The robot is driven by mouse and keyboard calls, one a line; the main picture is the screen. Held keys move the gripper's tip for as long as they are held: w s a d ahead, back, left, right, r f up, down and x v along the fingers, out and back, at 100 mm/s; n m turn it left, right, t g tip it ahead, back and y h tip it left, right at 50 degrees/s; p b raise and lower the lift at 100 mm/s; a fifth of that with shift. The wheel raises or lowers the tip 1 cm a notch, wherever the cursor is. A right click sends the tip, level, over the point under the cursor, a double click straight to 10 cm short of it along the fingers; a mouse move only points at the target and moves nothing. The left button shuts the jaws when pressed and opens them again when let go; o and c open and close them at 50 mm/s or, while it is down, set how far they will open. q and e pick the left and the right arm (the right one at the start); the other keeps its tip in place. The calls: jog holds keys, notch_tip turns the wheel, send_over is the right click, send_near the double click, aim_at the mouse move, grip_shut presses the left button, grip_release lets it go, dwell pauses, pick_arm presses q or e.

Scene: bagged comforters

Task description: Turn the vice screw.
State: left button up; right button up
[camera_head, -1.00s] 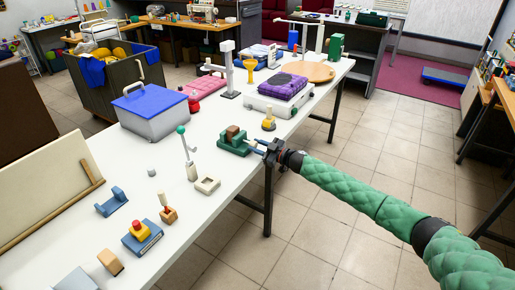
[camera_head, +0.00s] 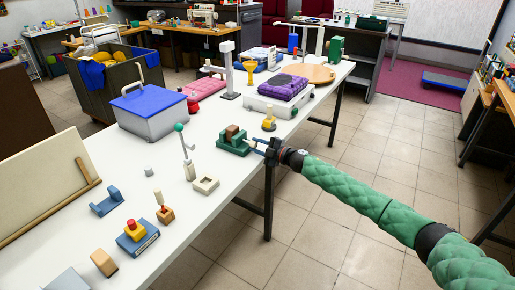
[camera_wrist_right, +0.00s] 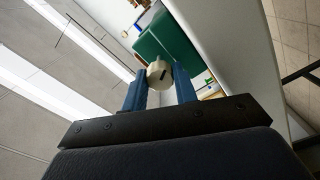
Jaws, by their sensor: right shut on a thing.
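The small green vice (camera_head: 233,142) stands at the table's right edge with a brown block (camera_head: 233,131) in it. In the right wrist view the green body of the vice (camera_wrist_right: 168,45) is beyond the fingers. The cream screw end (camera_wrist_right: 158,74) with a dark slot sits between my two blue fingers. My right gripper (camera_head: 258,145) reaches in from the right, at the table edge, and is shut on this screw end. In the head view the fingers hide the screw end. My left gripper is not in view.
The tiled floor right of the table is clear.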

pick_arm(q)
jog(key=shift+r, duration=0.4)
pick_arm(e)
jog(key=o, duration=1)
jog(key=shift+c, duration=0.2)
jog(key=shift+s+d+f, duration=0.1)
jog(key=shift+s+d, duration=0.05)
jog(key=shift+d, duration=0.1)
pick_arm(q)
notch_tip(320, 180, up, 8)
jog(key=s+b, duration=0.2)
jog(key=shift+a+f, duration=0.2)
pick_arm(e)
jog(key=v, duration=0.7)
jog(key=shift+s, duration=0.1)
